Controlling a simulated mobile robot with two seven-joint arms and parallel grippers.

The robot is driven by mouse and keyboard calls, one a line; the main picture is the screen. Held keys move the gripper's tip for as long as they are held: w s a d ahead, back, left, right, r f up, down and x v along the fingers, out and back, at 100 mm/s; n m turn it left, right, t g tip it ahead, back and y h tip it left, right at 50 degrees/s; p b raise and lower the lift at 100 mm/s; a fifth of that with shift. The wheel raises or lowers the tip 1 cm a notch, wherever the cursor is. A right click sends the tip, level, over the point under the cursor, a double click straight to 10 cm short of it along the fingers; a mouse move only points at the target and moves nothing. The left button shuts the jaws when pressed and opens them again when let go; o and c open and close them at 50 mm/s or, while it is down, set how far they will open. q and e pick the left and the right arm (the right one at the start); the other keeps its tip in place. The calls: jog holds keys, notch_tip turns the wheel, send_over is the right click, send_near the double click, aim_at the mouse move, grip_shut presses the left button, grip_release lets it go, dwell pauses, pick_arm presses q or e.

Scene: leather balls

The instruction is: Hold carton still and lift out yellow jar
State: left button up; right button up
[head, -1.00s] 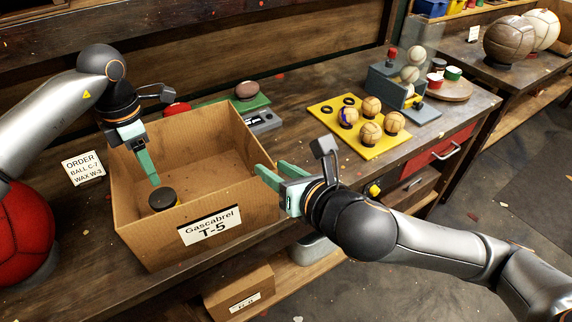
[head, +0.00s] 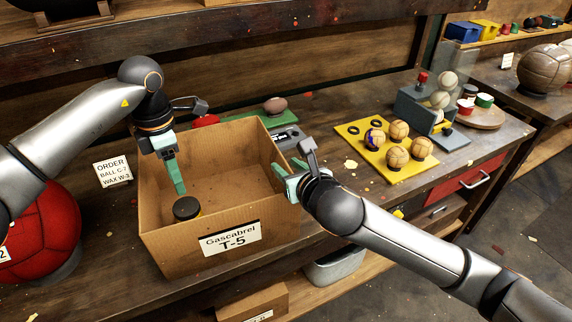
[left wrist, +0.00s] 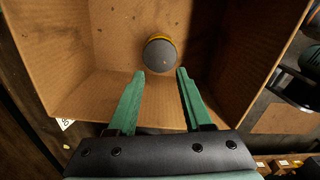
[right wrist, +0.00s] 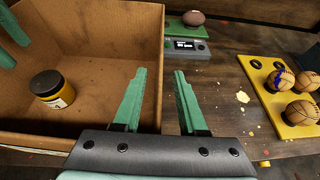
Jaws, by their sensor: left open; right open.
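The open carton (head: 160,248) stands on the bench with a "Gascabrel T-5" label on its front. The yellow jar (right wrist: 62,95) with a dark lid stands upright inside; in the head view its lid (head: 186,207) is near the carton's front left corner. My left gripper (head: 181,190) is open and points down inside the carton, just above and behind the jar. In the left wrist view the jar (left wrist: 160,53) lies beyond the fingertips, apart from them. My right gripper (head: 282,176) is open at the carton's right wall; in the right wrist view the wall's edge (right wrist: 158,60) lies between its fingers.
A yellow tray (head: 384,172) with several leather balls sits to the right. A scale (right wrist: 188,50) and a green mat with a brown ball stand behind the carton. A red ball (head: 45,235) and an order card (head: 113,172) are at the left.

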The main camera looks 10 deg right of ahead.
jog(key=shift+w+a+f, duration=0.15)
jog(key=shift+w+f, duration=0.1)
jog(key=shift+w, duration=0.3)
jog(key=shift+c, duration=0.3)
grip_shut()
dwell(1.4)
